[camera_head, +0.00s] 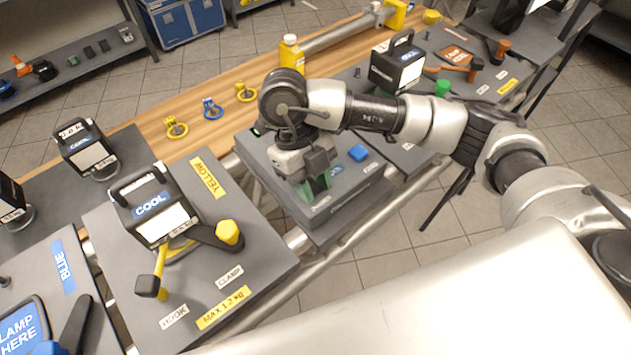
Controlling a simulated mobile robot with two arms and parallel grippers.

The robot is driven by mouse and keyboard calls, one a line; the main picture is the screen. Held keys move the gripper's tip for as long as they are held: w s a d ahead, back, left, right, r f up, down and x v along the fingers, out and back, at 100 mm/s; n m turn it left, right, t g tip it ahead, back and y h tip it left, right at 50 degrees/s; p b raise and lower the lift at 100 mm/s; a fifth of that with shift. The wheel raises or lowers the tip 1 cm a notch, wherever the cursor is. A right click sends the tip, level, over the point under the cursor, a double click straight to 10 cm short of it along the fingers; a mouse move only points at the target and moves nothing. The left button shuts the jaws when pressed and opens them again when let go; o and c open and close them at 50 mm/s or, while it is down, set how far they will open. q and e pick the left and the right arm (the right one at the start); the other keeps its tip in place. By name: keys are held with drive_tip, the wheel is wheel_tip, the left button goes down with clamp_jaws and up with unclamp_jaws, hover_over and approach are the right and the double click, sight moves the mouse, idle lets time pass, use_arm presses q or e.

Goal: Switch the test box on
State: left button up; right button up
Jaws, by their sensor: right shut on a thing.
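The test box (345,205), a low grey box, stands at the middle by the bench's near edge. A blue block or button (358,153) shows on its top, with small labels I cannot read. My right gripper (312,187) reaches down over the left part of the top, shut on a small green part (306,193). The gripper hides most of that part, so its shape and position cannot be read. My left gripper is not in view.
A grey board (275,255) with yellow labels stands left of the box, bearing a black "COOL" lamp (150,205) and yellow-ended handles. Yellow and blue clamps (212,108) lie on bare wood behind. A yellow bottle (291,52) and another black lamp (397,65) stand farther back.

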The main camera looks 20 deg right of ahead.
idle(0.3)
drive_tip(key=o, duration=0.9)
drive_tip(key=shift+w, duration=0.1)
drive_tip(key=v, duration=1.1)
drive_tip(key=shift+w+f+b, duration=0.1)
drive_tip(key=shift+b, duration=0.3)
